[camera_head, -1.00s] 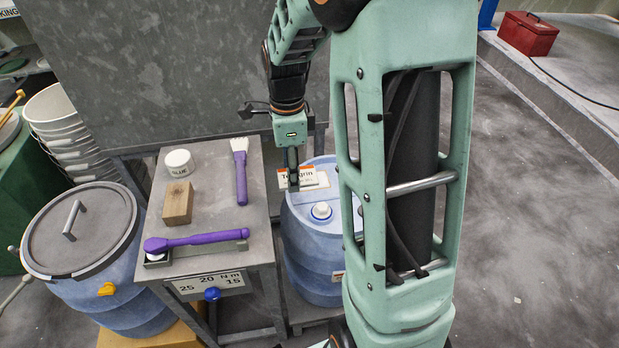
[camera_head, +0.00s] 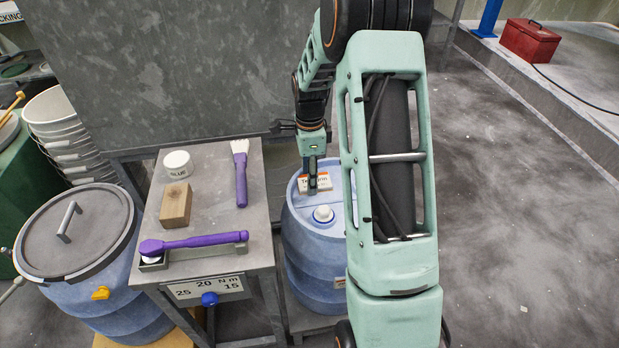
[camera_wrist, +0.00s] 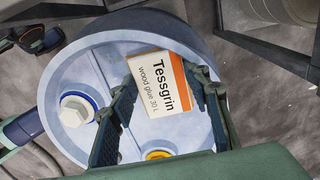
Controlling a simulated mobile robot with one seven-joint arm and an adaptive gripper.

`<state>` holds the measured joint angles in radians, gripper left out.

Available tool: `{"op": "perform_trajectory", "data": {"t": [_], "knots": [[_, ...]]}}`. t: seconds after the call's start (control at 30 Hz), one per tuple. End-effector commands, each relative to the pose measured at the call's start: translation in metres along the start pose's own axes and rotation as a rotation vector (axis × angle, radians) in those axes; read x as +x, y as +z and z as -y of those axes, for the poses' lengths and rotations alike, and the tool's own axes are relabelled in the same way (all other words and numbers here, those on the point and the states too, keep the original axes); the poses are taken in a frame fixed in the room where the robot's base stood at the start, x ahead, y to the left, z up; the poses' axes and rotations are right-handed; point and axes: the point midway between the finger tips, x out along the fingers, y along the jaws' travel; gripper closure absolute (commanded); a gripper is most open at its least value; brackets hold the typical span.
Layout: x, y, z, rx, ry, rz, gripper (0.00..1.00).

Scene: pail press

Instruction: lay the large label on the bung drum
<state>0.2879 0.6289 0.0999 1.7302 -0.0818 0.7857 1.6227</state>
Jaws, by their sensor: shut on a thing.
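The large label (camera_wrist: 158,82) is a white card with an orange band, printed "Tessgrin wood glue 30 L". My gripper (camera_wrist: 165,92) is shut on it, with a finger at each side; its top face shows to the wrist view. In the head view my gripper (camera_head: 312,184) and the label (camera_head: 324,184) are over the top of the blue bung drum (camera_head: 312,245), behind its white bung. The drum also shows in the wrist view (camera_wrist: 75,72), with a white bung at left and a yellow one below. Whether the label touches the drum top, I cannot tell.
A grey table (camera_head: 215,170) left of the drum bears a purple brush (camera_head: 241,180), a glue tub (camera_head: 177,163), a wooden block (camera_head: 175,204) and a purple torque wrench (camera_head: 195,243). A lidded blue drum (camera_head: 95,305) stands further left. A grey panel (camera_head: 180,70) rises behind.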

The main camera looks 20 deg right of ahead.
Motion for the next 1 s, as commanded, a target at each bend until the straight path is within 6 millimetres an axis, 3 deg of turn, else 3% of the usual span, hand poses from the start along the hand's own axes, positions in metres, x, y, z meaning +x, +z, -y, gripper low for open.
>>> {"op": "perform_trajectory", "data": {"t": [0.63, 0.67, 0.8, 1.0], "knots": [[0.015, 0.000, -0.001, 0.000, 0.001, -0.001, 0.68], [0.015, 0.000, -0.001, 0.000, 0.001, 0.000, 0.53], [0.015, 0.000, -0.002, 0.000, 0.004, 0.000, 0.39], [0.015, 0.000, -0.002, 0.000, 0.005, 0.000, 0.39]]}}
